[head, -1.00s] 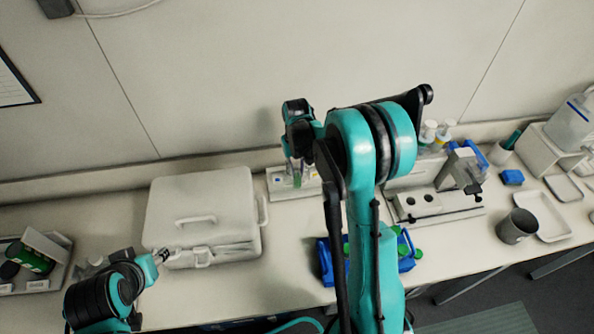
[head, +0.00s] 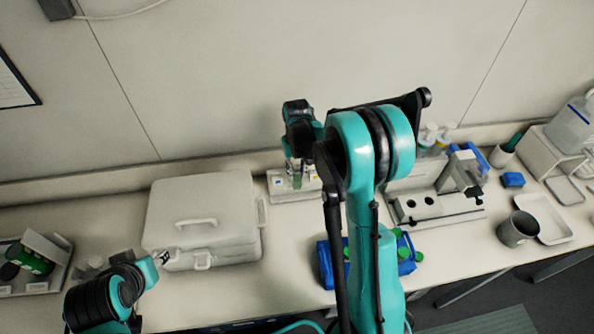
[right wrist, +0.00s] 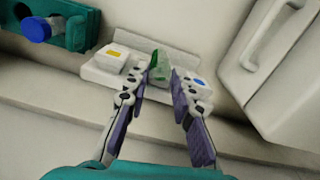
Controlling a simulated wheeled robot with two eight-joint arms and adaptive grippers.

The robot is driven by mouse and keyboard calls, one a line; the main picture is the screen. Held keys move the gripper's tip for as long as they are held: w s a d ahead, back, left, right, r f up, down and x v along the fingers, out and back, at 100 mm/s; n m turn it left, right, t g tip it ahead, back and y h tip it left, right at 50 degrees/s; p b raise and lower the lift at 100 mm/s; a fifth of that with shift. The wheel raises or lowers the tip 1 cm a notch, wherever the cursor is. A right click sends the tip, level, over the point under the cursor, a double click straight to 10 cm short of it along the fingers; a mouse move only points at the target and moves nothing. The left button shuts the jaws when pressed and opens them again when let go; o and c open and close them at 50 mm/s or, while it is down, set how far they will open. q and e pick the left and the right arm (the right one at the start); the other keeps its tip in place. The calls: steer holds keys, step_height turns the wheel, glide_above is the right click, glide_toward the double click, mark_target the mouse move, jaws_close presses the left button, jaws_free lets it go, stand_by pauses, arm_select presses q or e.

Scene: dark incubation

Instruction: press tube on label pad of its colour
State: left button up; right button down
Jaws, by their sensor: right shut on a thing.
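A pale label stand (head: 283,196) sits at the back of the bench, right of the white case. In the right wrist view the stand (right wrist: 98,78) shows a yellow pad (right wrist: 119,52) on the left and a blue pad (right wrist: 199,83) on the right. A green tube (right wrist: 158,67) is between the fingers of my right gripper (right wrist: 158,88), over the middle of the stand. Whether it touches a pad I cannot tell. In the head view my right gripper (head: 297,168) points down at the stand. My left gripper (head: 163,258) is by the case's front; its jaws are unclear.
The white case (head: 200,215) stands left of the stand. A blue rack (head: 325,265) with green-capped items is partly hidden behind my right arm. Farther right are a grey device (head: 432,207), a grey cup (head: 517,229) and a white tray (head: 545,215).

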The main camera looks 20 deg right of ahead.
steer(key=s+a+b, duration=0.1)
steer(key=s, duration=0.5)
steer(key=shift+s+a, duration=0.4)
stand_by(0.4)
stand_by(0.4)
